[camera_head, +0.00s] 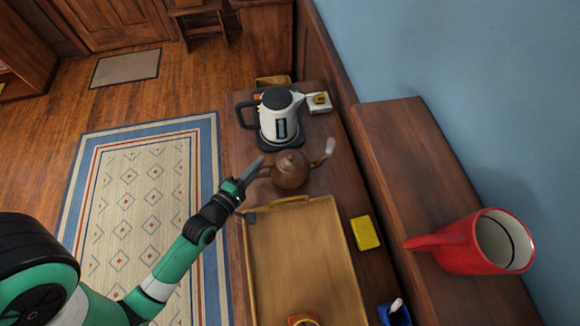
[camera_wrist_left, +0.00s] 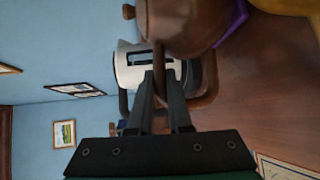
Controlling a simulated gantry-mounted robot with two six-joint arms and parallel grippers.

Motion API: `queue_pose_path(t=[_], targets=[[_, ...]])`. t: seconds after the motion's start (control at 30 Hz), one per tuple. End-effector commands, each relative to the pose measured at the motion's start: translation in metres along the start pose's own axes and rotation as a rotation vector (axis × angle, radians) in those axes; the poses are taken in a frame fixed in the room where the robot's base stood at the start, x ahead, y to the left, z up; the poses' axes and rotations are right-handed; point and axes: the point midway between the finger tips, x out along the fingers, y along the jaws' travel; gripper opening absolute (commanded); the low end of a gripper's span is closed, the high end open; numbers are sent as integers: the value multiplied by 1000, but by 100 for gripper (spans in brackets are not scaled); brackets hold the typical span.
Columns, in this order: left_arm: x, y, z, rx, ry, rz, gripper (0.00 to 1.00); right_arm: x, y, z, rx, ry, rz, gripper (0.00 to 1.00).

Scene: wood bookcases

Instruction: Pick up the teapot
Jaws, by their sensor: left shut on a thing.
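The brown teapot (camera_head: 290,171) is in the middle of the head view, on or just above the dark wood counter, with its spout to the right. In the left wrist view its round body (camera_wrist_left: 185,25) fills the top. My left gripper (camera_head: 256,168) reaches it from the lower left, at the handle side. In the left wrist view the two fingers (camera_wrist_left: 160,85) are on either side of the thin brown handle, shut on it. I cannot tell whether the teapot's base touches the counter. My right gripper is not in view.
A white and black electric kettle (camera_head: 280,118) stands just behind the teapot. A tan tray (camera_head: 300,245) lies in front of it, with a yellow block (camera_head: 365,232) to the right.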

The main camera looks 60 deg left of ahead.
Motion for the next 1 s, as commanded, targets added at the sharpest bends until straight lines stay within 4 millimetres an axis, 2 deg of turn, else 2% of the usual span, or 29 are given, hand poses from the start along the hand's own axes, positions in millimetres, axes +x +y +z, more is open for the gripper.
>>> queue_pose_path(t=[0.47, 0.57, 0.83, 1.0], targets=[[0, 7, 0, -2, 0, 8, 0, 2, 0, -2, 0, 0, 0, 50], [-3, 21, 2, -3, -1, 9, 0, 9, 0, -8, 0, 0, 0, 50], [-14, 78, 7, -1, -1, 11, 0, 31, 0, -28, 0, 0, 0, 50], [-18, 98, 9, -2, -1, 9, 0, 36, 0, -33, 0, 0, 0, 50]])
